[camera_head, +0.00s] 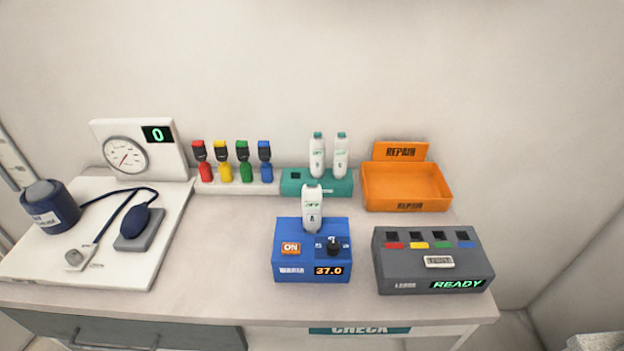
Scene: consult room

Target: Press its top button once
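A white handheld device (312,208) with a small green display stands upright in the blue station (283,262). The station's front shows "37.0", with an orange "ON" key (291,248) at left and a black knob (333,246) at right. Two similar white devices with teal tops, a left one (317,157) and a right one (341,157), stand in a teal holder (294,187) behind. The picture does not show clearly which part is a top button. Neither of my grippers is in view.
An orange "REPAIR" tray (407,207) looks empty. A grey box (400,273) reads "READY". Several coloured plugs stand in a white rack (235,188). A blood-pressure gauge (126,157), cuff (51,207) and bulb (134,222) are at left. Bare tabletop (225,262) lies left of the station.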

